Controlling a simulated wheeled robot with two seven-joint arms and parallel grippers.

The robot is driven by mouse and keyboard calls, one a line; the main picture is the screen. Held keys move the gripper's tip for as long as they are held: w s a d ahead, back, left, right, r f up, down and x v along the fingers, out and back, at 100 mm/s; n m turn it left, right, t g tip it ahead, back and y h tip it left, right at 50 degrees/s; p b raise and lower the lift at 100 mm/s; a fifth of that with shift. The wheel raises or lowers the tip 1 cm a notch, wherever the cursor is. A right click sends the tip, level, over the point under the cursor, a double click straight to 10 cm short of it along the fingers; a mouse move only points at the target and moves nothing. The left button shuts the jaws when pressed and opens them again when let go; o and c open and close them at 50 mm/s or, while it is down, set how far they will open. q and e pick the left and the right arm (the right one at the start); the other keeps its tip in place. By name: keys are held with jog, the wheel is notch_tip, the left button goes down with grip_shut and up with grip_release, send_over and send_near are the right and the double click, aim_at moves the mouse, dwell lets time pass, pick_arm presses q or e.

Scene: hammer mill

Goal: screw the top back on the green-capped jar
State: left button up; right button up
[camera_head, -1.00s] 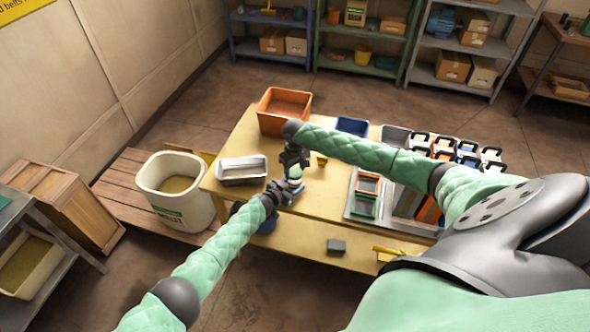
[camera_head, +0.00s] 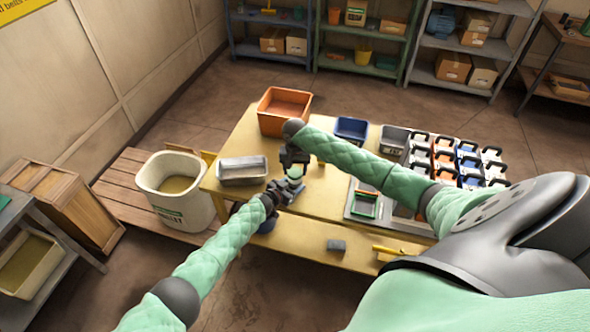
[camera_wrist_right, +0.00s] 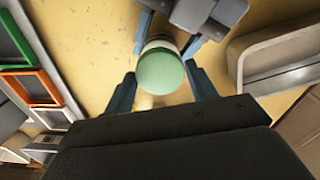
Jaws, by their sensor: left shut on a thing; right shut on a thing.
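The jar with its round green cap (camera_head: 294,172) is over the table's near left part, between my two grippers. In the right wrist view the green cap (camera_wrist_right: 160,71) faces the camera, with a little of the pale jar body (camera_wrist_right: 160,41) behind it. My right gripper (camera_head: 294,168) comes from above and is shut on the green cap, one blue finger on each side. My left gripper (camera_head: 282,190) is shut on the jar body from the near side, and its fingers also show in the right wrist view (camera_wrist_right: 172,24). The join between cap and jar is hidden.
A metal tray (camera_head: 243,181) lies left of the grippers, and an orange bin (camera_head: 285,91) stands behind. Trays with orange and green frames (camera_head: 364,204) and rows of black-handled items (camera_head: 444,158) fill the table's right. A white barrel (camera_head: 177,224) stands left of the table.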

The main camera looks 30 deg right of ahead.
jog(key=m, duration=0.5)
jog(key=o, duration=0.9)
jog(key=n, duration=0.4)
jog(key=shift+n, duration=0.4)
jog(key=n, duration=1.1)
jog(key=shift+s, duration=0.1)
jog(key=shift+n, duration=2.4)
jog(key=shift+r, duration=0.1)
